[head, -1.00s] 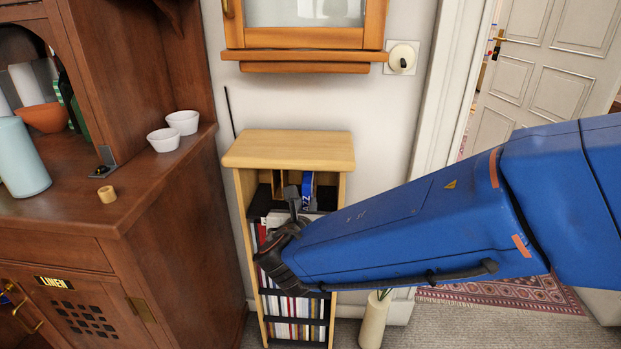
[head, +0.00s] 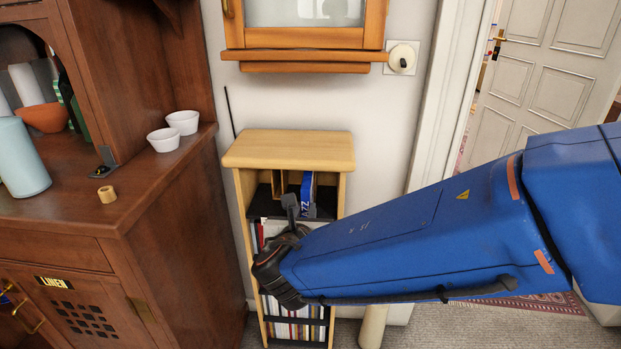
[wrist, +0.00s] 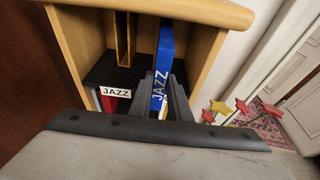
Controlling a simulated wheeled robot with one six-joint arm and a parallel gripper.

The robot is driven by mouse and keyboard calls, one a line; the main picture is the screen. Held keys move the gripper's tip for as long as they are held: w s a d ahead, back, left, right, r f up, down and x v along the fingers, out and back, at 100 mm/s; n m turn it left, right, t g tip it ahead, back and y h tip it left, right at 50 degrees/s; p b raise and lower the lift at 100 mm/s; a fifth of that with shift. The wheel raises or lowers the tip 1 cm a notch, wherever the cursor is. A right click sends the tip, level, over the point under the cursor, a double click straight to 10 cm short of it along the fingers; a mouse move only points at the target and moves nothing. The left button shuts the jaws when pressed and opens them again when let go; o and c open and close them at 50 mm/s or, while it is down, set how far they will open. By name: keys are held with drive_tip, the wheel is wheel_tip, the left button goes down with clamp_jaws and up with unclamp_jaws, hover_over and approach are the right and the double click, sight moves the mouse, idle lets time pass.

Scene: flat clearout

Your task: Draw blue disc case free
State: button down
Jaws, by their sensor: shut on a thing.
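The blue disc case (head: 308,196), with white lettering on its spine, stands in the top compartment of the narrow wooden shelf (head: 290,150). In the wrist view the blue disc case (wrist: 165,45) is upright, with its near end between my fingers. My gripper (wrist: 160,98) is shut on it; in the head view my gripper (head: 291,207) is at the shelf's open front, and my wrist hides part of the case and the lower rows. The case juts toward the front; how far its back end reaches inside is hard to tell.
A wooden divider (wrist: 123,35) stands left of the case. A JAZZ label (wrist: 116,92) is on the shelf front. Packed rows of cases (head: 297,330) fill the lower shelves. A dark wooden cabinet (head: 170,230) is close on the left; a pale vase (head: 373,325) stands at the lower right.

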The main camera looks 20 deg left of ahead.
drive_tip(key=shift+s+d, duration=0.1)
drive_tip(key=shift+s, duration=0.5)
drive_tip(key=shift+s+d, duration=0.15)
drive_tip(key=shift+s, duration=0.45)
idle(0.3)
